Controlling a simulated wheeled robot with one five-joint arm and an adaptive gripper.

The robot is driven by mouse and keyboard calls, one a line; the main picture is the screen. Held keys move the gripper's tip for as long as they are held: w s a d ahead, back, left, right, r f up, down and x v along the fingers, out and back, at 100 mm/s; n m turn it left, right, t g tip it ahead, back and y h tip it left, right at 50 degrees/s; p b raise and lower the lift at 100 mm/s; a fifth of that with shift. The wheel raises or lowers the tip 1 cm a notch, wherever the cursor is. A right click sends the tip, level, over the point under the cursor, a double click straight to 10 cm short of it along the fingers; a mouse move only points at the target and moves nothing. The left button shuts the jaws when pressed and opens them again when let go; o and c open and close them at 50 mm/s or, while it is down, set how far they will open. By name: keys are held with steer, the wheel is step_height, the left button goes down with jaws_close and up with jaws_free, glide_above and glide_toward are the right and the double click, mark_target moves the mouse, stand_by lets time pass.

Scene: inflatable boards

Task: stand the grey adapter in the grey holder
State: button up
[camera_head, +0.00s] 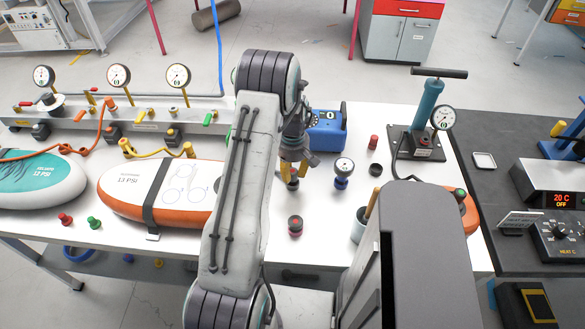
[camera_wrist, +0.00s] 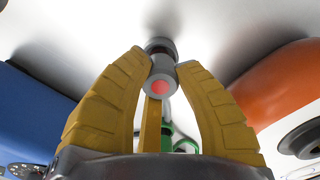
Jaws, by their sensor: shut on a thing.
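My gripper (camera_head: 293,180) points down over the white table, in the middle of the head view behind my arm. In the wrist view, its yellow fingers (camera_wrist: 162,78) are shut on a small grey cylindrical piece with a red centre, which looks like the grey adapter (camera_wrist: 155,48). In the head view the adapter is mostly hidden by my gripper. I cannot clearly pick out the grey holder.
An orange-edged board (camera_head: 150,190) lies left, a pump (camera_head: 428,110) stands right.

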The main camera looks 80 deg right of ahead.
steer(key=shift+f, duration=0.25)
steer(key=o, duration=1)
steer(key=shift+r, duration=0.1)
